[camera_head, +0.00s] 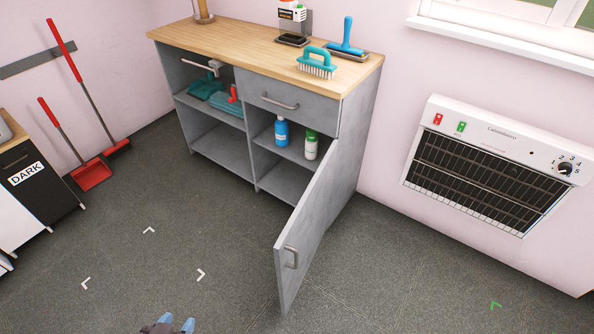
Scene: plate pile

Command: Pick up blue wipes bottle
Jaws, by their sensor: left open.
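A blue bottle (281,133) with a white top stands upright on the middle shelf inside the grey cabinet (340,165). It is in the right compartment, below the drawer. A white bottle with a green cap (311,147) stands to its right, a little apart. My right gripper is not in view.
The cabinet's right door (305,230) stands open, jutting forward. The left compartment holds teal and red items (212,92). A scrubbing brush (317,64) and a squeegee (347,40) are on the wooden top. The floor (190,220) before the cabinet is clear. A heater (490,165) hangs at right.

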